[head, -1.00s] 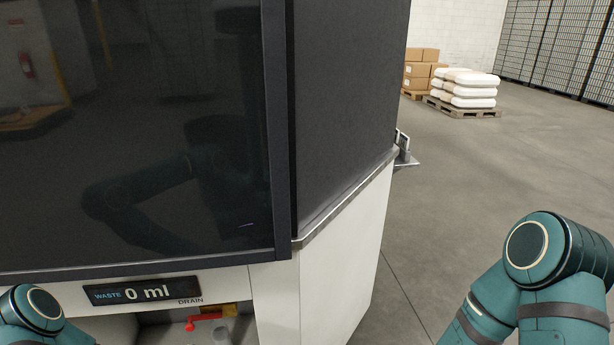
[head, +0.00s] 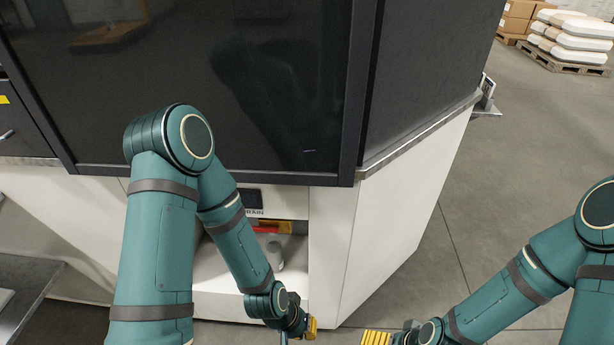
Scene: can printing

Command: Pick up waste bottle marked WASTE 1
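A pale grey object (head: 274,252), possibly the waste bottle, stands in the open bay under the drain label (head: 254,211). My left forearm hides part of it, and no WASTE 1 marking can be read. A red and yellow drain fitting (head: 270,227) is just above it. My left gripper (head: 300,329) is low at the bottom edge of the view, in front of the bay and apart from the grey object. My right gripper (head: 378,338) is at the bottom edge, right of the left one. Both are partly cut off, so their opening is unclear.
The white machine cabinet (head: 400,195) with its dark glass front (head: 260,90) fills the middle. A metal table edge (head: 28,290) is at the lower left. Floor (head: 470,250) is clear at right. A pallet with white sacks (head: 570,38) stands far back.

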